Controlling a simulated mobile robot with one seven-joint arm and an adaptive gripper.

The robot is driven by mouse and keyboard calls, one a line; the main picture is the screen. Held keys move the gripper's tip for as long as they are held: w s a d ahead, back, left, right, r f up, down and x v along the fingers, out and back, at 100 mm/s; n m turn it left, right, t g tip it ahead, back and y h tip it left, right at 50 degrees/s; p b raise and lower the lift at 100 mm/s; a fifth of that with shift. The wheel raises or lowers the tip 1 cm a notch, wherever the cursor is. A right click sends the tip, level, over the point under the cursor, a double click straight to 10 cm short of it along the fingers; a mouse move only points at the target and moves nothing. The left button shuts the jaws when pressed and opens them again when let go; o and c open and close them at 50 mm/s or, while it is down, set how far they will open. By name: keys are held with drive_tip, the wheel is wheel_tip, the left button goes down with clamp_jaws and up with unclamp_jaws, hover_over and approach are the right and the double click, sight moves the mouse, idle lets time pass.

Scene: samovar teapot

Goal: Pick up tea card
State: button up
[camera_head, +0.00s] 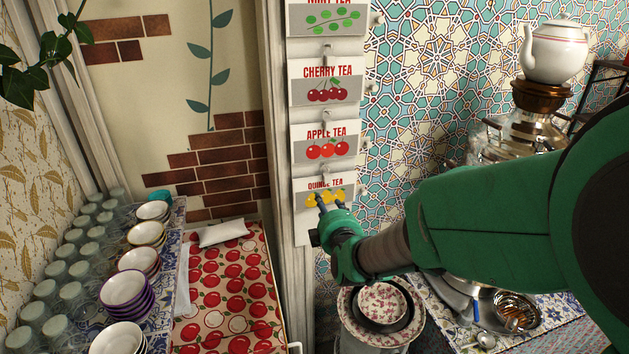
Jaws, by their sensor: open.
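Several tea cards hang in a column on hooks along a white post. From the top they are a mint tea card (327,17), partly cut off by the frame, a cherry tea card (327,82), an apple tea card (325,142) and a quince tea card (314,225). My gripper (320,202) is in front of the quince tea card, over its yellow fruit picture. Its fingers are open, and I cannot tell whether they touch the card. My wrist hides the card's lower right part.
A white teapot (556,52) stands on a samovar (524,130) at right. Bowls (127,292) and glasses (33,313) line a tiled ledge at left. A patterned bowl (381,303) sits below my wrist. My green arm fills the right side.

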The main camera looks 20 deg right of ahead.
drive_tip(key=shift+w+d+f+n+t+h+p, duration=0.3)
drive_tip(key=shift+w+d+f+n+t+h, duration=0.25)
drive_tip(key=shift+n, duration=0.35)
drive_tip(key=shift+w+d+f+n+t+h+p, duration=0.25)
drive_tip(key=shift+w+d+f+n+t+h, duration=0.1)
drive_tip(key=shift+w+d+f+n+t, duration=0.45)
drive_tip(key=shift+s+a+r, duration=0.1)
drive_tip(key=shift+s+r, duration=0.1)
drive_tip(key=shift+r, duration=0.05)
approach(327, 181)
drive_tip(key=shift+w+d+r, duration=0.1)
drive_tip(key=shift+w+d, duration=0.1)
drive_tip(key=shift+w, duration=0.8)
drive_tip(key=shift+w+d+r, duration=0.1)
drive_tip(key=shift+w+d, duration=0.1)
drive_tip(key=shift+w, duration=0.8)
drive_tip(key=shift+w+d+p, duration=0.15)
drive_tip(key=shift+w+d, duration=0.1)
drive_tip(key=shift+w, duration=1)
drive_tip(key=shift+w+d+p, duration=0.15)
drive_tip(key=shift+w+d, duration=0.1)
drive_tip(key=shift+w, duration=1)
clamp_jaws()
